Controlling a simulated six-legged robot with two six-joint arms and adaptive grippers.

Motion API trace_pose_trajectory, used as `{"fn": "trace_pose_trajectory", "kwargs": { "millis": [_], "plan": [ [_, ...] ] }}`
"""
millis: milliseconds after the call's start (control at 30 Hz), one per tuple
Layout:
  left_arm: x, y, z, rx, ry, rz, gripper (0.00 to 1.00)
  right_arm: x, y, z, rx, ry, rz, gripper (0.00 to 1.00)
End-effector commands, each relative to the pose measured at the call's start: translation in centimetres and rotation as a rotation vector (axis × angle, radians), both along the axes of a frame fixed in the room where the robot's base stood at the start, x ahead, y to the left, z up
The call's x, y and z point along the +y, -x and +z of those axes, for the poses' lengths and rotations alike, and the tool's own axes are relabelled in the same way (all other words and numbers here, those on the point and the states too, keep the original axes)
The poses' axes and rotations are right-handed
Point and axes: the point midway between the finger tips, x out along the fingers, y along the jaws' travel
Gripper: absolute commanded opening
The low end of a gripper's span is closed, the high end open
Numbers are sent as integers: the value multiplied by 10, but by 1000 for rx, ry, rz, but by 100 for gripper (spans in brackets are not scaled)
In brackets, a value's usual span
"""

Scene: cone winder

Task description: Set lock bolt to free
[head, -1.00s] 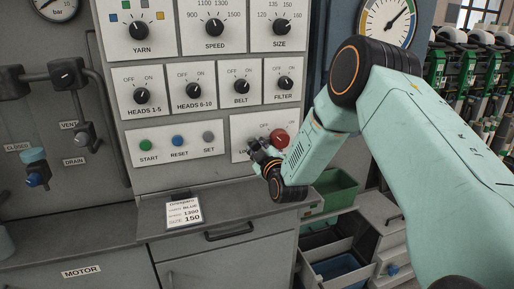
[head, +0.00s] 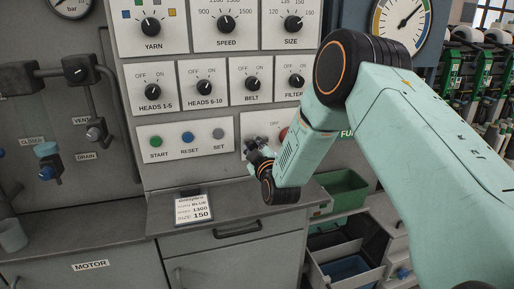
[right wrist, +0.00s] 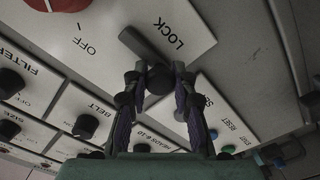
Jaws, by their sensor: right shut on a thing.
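The lock control sits on a white plate (right wrist: 203,40) marked LOCK and OFF in the right wrist view. Its dark round knob (right wrist: 158,80) and grey bar (right wrist: 143,44) are at the fingertips. My right gripper (right wrist: 159,72) is shut on the knob, one finger on each side. In the head view my right gripper (head: 255,148) is at this plate, at the panel's lower right, and hides most of the control. I cannot read a FREE mark on the plate in either view. My left gripper is not in view.
A grey ledge (head: 160,213) with a card (head: 194,207) runs below. A green bin (head: 343,190) stands lower right.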

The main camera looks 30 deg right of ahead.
Motion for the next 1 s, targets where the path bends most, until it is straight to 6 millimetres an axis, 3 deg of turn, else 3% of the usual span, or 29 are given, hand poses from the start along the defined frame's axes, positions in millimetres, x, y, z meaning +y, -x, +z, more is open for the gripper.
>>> {"fn": "trace_pose_trajectory", "kwargs": {
  "millis": [300,667,1000],
  "plan": [
    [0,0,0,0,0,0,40,1,-1,3,-5,3,4,50],
    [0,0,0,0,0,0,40,1,2,0,-1,0,1,50],
    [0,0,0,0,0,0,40,11,48,0,2,-1,1,50]
  ]
}}
